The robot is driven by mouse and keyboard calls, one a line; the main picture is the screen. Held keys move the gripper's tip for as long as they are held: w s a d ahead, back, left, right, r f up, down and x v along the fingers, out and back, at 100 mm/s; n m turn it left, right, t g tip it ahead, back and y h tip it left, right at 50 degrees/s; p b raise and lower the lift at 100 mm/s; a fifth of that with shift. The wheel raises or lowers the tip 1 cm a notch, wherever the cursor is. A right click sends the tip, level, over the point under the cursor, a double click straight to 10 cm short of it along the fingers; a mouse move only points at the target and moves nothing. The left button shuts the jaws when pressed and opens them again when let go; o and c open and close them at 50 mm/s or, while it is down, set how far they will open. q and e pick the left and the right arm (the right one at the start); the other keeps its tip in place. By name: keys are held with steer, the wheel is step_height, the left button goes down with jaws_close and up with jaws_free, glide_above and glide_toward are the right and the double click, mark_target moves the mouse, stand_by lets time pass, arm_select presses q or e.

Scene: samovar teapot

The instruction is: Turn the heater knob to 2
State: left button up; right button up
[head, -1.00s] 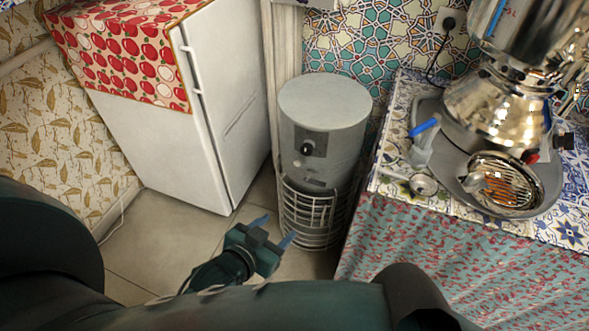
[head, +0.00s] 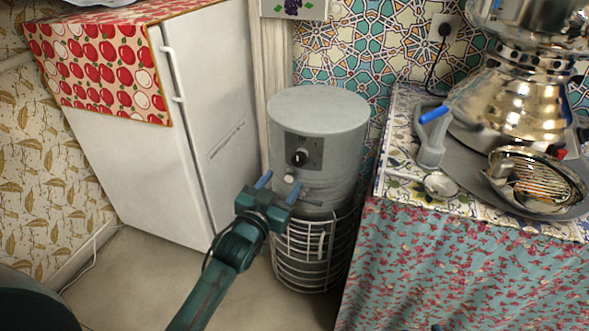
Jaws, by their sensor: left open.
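The grey cylindrical heater (head: 330,118) stands on the floor between the fridge and the table. Its black round knob (head: 299,158) sits on a darker panel on the upper front. The knob's number marks are too small to read. A small light button (head: 290,178) is just below the knob. My left gripper (head: 279,184) is open and empty, with blue fingertips pointing up at the heater's front. It appears just below and left of the knob, and I see no contact with the knob. My right gripper is not in view.
A wire guard (head: 318,250) surrounds the heater's lower part. The white fridge (head: 150,165) stands close on the left. A cloth-covered table (head: 460,265) on the right carries a samovar (head: 515,100), a tray (head: 480,190) and a blue-handled item (head: 430,140).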

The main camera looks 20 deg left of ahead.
mark_target(297, 161)
arm_select(q)
steer(key=w, duration=0.2)
steer(key=w+b, duration=0.1)
steer(key=w, duration=0.3)
steer(key=shift+w+d+f, duration=0.1)
steer(key=shift+w+d, duration=0.2)
steer(key=shift+d, duration=0.05)
steer(key=shift+w+d+b, duration=0.1)
steer(key=shift+w+b, duration=0.25)
steer(key=shift+w, duration=0.4)
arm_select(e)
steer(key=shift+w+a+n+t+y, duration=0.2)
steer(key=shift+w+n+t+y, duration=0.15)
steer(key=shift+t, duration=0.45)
arm_select(q)
steer(key=c, duration=1)
steer(key=shift+o, duration=0.2)
